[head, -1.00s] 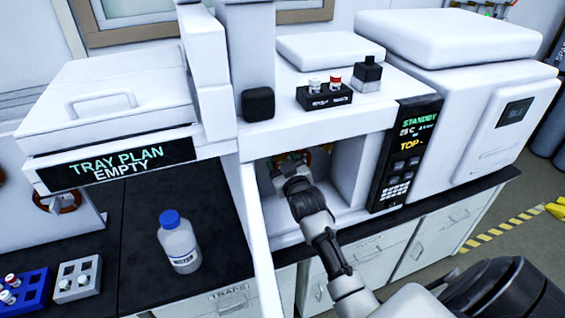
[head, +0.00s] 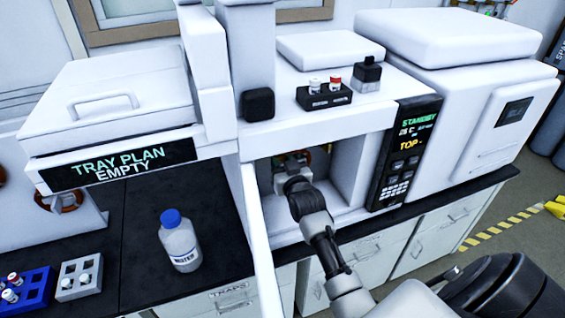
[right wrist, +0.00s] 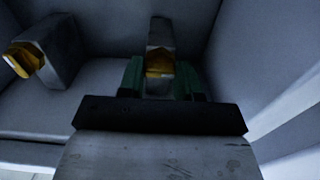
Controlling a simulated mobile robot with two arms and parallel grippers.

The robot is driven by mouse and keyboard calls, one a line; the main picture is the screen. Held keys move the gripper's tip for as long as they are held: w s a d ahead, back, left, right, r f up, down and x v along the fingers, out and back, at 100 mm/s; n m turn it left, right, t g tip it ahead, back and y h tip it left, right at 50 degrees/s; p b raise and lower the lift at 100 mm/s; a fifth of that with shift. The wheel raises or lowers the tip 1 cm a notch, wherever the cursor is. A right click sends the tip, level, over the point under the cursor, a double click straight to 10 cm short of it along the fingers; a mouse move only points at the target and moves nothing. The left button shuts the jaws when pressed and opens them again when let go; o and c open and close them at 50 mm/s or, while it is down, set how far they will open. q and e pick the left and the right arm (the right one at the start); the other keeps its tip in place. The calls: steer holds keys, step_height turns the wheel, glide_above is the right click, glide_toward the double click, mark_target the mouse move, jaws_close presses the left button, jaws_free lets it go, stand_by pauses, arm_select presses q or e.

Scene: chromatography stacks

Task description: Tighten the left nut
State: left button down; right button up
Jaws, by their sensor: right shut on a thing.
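My right gripper (right wrist: 160,72) reaches into the open compartment of the white instrument, and it also shows in the head view (head: 292,160). Its green-lined fingers are shut on a brass nut (right wrist: 159,62), one finger on either side. This nut sits in front of a grey block. A second brass nut (right wrist: 22,60) on another grey block (right wrist: 56,48) shows to the left in the right wrist view, apart from the gripper. In the head view my wrist hides the nuts, so I cannot tell from there which one is held. My left gripper is not in view.
The compartment's side wall (head: 350,165) stands close to the right of my arm. An open white door (head: 258,240) stands to its left. A blue-capped bottle (head: 180,245) is on the black bench. A vial rack (head: 325,97) sits on top of the instrument.

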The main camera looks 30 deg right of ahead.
steer(key=o, duration=0.9)
steer(key=shift+o, duration=0.2)
steer(key=shift+s, duration=0.1)
steer(key=b+v, duration=0.2)
steer(key=v, duration=0.8)
steer(key=shift+s+b, duration=0.3)
steer(key=shift+s, duration=0.05)
